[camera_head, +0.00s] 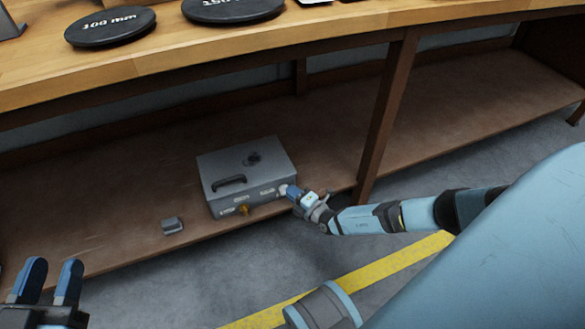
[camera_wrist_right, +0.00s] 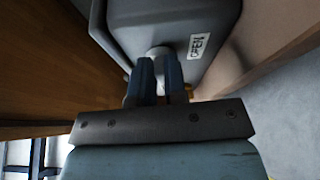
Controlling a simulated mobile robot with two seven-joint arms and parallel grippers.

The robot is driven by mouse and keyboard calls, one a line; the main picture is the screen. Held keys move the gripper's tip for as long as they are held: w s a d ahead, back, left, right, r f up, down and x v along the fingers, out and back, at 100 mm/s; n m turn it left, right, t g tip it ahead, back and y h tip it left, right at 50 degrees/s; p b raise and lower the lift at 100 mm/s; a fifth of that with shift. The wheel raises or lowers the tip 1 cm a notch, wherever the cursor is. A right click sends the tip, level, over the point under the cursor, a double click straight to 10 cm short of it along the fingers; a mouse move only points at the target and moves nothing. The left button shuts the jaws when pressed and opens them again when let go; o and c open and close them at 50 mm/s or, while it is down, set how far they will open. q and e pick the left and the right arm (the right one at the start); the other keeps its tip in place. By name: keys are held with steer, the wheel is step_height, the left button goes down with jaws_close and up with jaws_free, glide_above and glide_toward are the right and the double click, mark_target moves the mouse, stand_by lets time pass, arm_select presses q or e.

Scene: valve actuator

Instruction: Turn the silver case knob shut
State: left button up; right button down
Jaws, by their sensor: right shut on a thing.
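The grey case (camera_head: 225,165) lies on the lower shelf, with a dark handle (camera_head: 229,182) and a dark round part on top. A pale silver knob (camera_head: 283,189) sits at the right end of its front. It also shows in the right wrist view (camera_wrist_right: 159,51), beside a label reading OPEN (camera_wrist_right: 199,46). My right gripper (camera_head: 290,192) is shut on this knob; its fingers (camera_wrist_right: 159,66) partly hide it. My left gripper (camera_head: 49,270) is at the lower left, open and empty, away from the case.
A yellow-brass part (camera_head: 244,210) is on the case front. A small grey block (camera_head: 172,225) lies left of the case on the shelf (camera_head: 90,225). A brown post (camera_head: 385,115) stands to the right. The wooden benchtop (camera_head: 190,60) overhangs, with dark discs (camera_head: 110,26) on it.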

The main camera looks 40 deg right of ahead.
steer(key=shift+m, duration=0.4)
steer(key=c, duration=1.2)
jaws_free()
steer(key=shift+o, duration=0.2)
